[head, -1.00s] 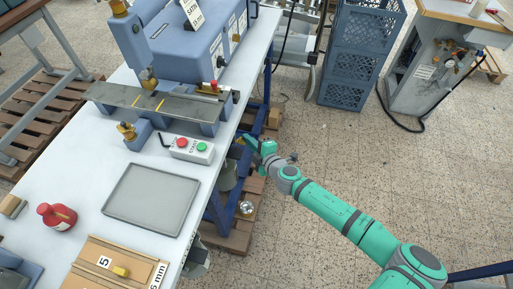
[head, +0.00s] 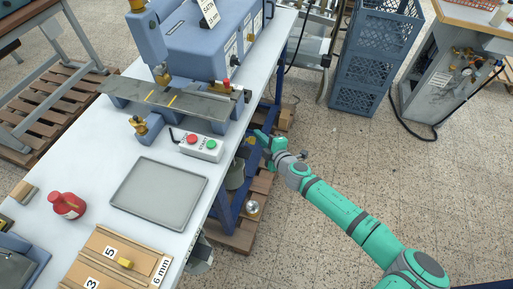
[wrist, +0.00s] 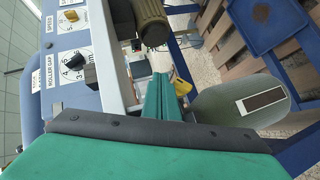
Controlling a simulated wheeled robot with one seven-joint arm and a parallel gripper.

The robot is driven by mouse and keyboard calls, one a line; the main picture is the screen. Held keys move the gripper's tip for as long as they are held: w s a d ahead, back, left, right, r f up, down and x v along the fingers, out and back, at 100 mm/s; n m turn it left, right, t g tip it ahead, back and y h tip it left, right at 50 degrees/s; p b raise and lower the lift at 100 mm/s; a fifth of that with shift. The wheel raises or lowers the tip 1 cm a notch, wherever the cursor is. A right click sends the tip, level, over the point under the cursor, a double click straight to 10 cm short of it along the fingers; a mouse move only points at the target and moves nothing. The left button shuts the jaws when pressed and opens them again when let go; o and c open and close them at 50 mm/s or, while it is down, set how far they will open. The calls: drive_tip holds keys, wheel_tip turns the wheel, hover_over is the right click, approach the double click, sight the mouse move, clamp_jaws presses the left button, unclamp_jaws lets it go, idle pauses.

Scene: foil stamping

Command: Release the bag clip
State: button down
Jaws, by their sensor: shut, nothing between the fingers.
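My gripper (head: 257,136) is at the right side of the white bench, low beside its edge. In the wrist view its green fingers (wrist: 163,97) are together with nothing visible between them. A small yellow piece (wrist: 182,82), possibly the bag clip, shows just right of the fingertips; I cannot tell whether they touch. A grey-green rounded body (wrist: 240,108), perhaps the bag, with a dark label on a white plate, lies to the right of the fingers. A grey hanging body (head: 235,175) shows below the bench edge in the head view, partly hidden.
The blue stamping machine (head: 205,50) and a control box (head: 201,148) with red and green buttons stand on the bench. Blue bench legs (head: 226,208) and a wooden pallet (head: 232,240) are near my gripper.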

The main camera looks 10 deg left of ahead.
idle(0.8)
drive_tip(key=s+d+r, duration=0.5)
drive_tip(key=s+d, duration=0.1)
drive_tip(key=shift+r, duration=0.15)
drive_tip(key=shift+s+d, duration=0.1)
drive_tip(key=shift+d, duration=0.1)
idle(0.5)
